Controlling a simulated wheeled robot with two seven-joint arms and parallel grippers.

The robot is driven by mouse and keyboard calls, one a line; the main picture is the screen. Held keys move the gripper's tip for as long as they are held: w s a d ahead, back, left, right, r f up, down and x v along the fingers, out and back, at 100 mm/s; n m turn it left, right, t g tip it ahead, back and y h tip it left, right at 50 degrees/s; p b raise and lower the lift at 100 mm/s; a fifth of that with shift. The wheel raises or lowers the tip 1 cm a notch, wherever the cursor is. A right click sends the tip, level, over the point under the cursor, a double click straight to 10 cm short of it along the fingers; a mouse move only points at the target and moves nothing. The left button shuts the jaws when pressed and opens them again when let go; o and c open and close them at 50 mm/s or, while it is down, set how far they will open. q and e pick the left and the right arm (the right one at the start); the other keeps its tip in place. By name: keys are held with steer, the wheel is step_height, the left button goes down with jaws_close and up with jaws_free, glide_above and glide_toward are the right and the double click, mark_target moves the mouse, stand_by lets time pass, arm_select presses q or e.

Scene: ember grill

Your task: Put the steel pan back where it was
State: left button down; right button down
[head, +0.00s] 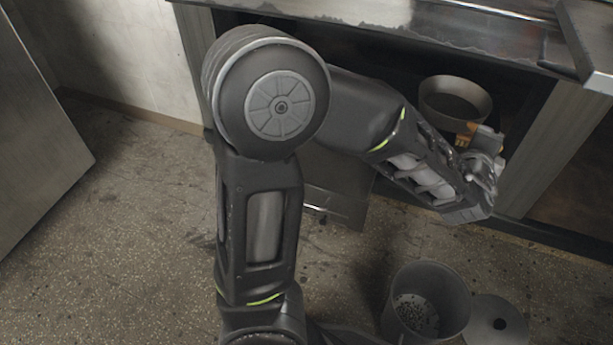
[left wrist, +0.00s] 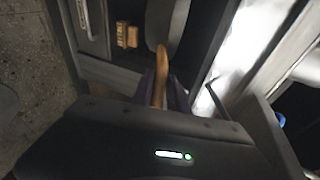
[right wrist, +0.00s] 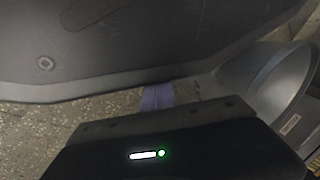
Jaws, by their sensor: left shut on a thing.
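The steel pan (head: 455,99) is a round, grey-brown open pan. In the head view it is inside the dark space under the counter, near the right side panel. My left gripper (head: 482,158) is beside the pan, on its near right side. In the left wrist view the purple fingers of my left gripper (left wrist: 161,92) are shut around a tan handle (left wrist: 161,62), with part of the pan (left wrist: 167,28) beyond it. The pan's underside is hidden. In the right wrist view my right gripper (right wrist: 157,96) has its purple fingers together with nothing seen between them.
The steel counter (head: 400,22) overhangs the pan. Small yellow boxes (left wrist: 127,35) are close to the handle. A grey bucket (head: 427,300) with dark bits inside stands on the floor, with a round lid (head: 496,325) beside it.

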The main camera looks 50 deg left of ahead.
arm_select(q)
steer(key=s+a+f+n+g+y+p, duration=0.1)
steer(key=a+f+n+g+y, duration=0.4)
steer(key=a+f, duration=0.4)
steer(key=s+a+f+n+g+y+p, duration=0.2)
steer(key=a+f+n+g+y, duration=0.3)
steer(key=a+f, duration=0.5)
steer(key=a+n+g, duration=0.1)
steer(key=a+n, duration=0.1)
steer(key=a, duration=0.5)
steer(key=shift+s+a+f+n, duration=0.15)
steer(key=shift+s+a+n, duration=0.15)
step_height(320, 180, down, 14)
steer(key=b, duration=0.5)
steer(key=shift+r, duration=0.25)
